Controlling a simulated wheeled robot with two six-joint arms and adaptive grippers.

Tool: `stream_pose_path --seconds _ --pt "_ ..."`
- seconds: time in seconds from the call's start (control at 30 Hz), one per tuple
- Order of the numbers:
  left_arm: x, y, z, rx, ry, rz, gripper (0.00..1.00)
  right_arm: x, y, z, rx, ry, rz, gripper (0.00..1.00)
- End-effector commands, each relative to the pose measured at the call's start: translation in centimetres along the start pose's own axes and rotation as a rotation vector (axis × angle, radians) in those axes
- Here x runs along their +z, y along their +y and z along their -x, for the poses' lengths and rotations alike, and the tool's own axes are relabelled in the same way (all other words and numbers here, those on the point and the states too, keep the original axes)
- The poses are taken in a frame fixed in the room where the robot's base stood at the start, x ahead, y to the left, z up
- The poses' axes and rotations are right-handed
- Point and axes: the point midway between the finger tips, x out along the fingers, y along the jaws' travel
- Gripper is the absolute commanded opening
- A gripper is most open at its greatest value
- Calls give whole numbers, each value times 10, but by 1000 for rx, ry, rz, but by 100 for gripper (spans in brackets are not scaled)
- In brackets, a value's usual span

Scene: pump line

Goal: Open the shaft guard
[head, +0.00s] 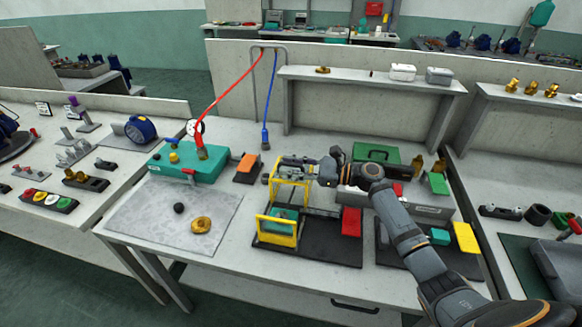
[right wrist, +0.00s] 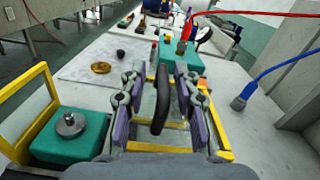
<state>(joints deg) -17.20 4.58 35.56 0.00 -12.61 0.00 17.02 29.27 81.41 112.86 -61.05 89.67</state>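The shaft guard (head: 291,203) is a thin yellow frame on the black base plate (head: 330,240) in the middle of the bench. Its yellow bars also show below my fingers in the right wrist view (right wrist: 155,147). A black upright handle (right wrist: 161,98) stands between the fingers of my right gripper (right wrist: 160,88), with a gap on each side. The gripper (head: 285,168) is open at the top of the frame, and its fingers partly hide the frame in the head view. My left gripper is not in view.
A second yellow frame (head: 278,242) stands at a teal block (right wrist: 70,140) on the plate's near left. A red block (head: 351,221) stands on its right. The grey mat (head: 150,225) is mostly clear.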

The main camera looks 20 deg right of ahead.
Motion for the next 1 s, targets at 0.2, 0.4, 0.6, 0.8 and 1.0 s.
stream_pose_path --seconds 0.2,0.4,0.6,0.8,1.0 --pt "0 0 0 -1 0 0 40 0 0 0 -2 -1 0 34" --pt "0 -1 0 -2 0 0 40 -1 0 18 -2 4 0 34" --pt "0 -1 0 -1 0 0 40 -2 0 68 -1 8 -1 34" --pt "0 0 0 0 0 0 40 -2 0 106 0 5 -1 34" --pt "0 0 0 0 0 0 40 0 0 120 -1 0 -1 34"
